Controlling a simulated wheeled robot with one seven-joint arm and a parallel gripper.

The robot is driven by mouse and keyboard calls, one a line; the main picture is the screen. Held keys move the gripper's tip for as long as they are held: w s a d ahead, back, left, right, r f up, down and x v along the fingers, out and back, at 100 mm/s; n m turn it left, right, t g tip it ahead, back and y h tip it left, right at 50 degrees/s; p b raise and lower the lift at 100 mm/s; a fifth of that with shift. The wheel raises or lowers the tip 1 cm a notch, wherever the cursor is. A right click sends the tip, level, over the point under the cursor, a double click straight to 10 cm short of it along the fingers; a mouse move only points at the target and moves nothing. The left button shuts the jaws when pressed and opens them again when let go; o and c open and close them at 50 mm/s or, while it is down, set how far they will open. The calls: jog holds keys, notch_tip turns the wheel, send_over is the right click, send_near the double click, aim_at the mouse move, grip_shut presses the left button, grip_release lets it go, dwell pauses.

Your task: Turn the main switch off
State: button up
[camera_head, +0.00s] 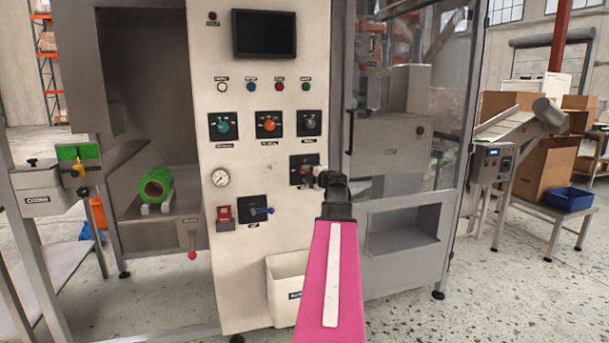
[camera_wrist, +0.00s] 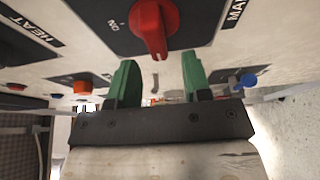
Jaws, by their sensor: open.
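The main switch is a red rotary knob (camera_wrist: 153,25) on a dark plate, with an ON mark and a partly cut-off MAIN label beside it in the wrist view. Its grip bar points down the picture, toward my gripper. In the head view the switch's dark plate (camera_head: 296,161) is on the white panel, partly covered by my gripper (camera_head: 317,172). In the wrist view my gripper (camera_wrist: 159,78) is open, with two green fingers apart and nothing between them. The knob appears just beyond the fingertips; I cannot tell whether they touch it.
The white control panel (camera_head: 260,92) also carries a teal knob (camera_head: 223,126), an orange knob (camera_head: 269,125), a gauge (camera_head: 220,177), a red switch (camera_head: 224,213) and a blue handle (camera_head: 262,211). A white bin (camera_head: 284,282) is low on the panel. Glazed machine framing stands to the right.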

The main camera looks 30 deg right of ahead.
jog(key=s+d, duration=0.1)
jog(key=s, duration=0.7)
jog(key=shift+d, duration=0.1)
jog(key=w+a+f+m+h, duration=0.5)
jog(key=a+f+m+h, duration=0.15)
jog(key=m, duration=0.35)
jog(key=s+a+f+m+g+h, duration=0.25)
jog(key=a+f+m+g, duration=0.5)
jog(key=a+f, duration=0.7)
jog(key=s+a+f+m+g+y, duration=0.1)
jog(key=s+a+f+g+y, duration=0.2)
jog(key=s+a+f+g, duration=0.2)
jog(key=s+a+f+m+g+y, duration=0.1)
jog(key=s+a+f+g+y, duration=0.2)
jog(key=s+a+f, duration=0.8)
jog(key=a+f+g, duration=0.1)
jog(key=a+g, duration=0.1)
jog(key=a, duration=0.5)
jog(key=shift+s+a+f, duration=0.25)
jog(key=shift+s+f, duration=0.05)
jog(key=shift+f, duration=0.05)
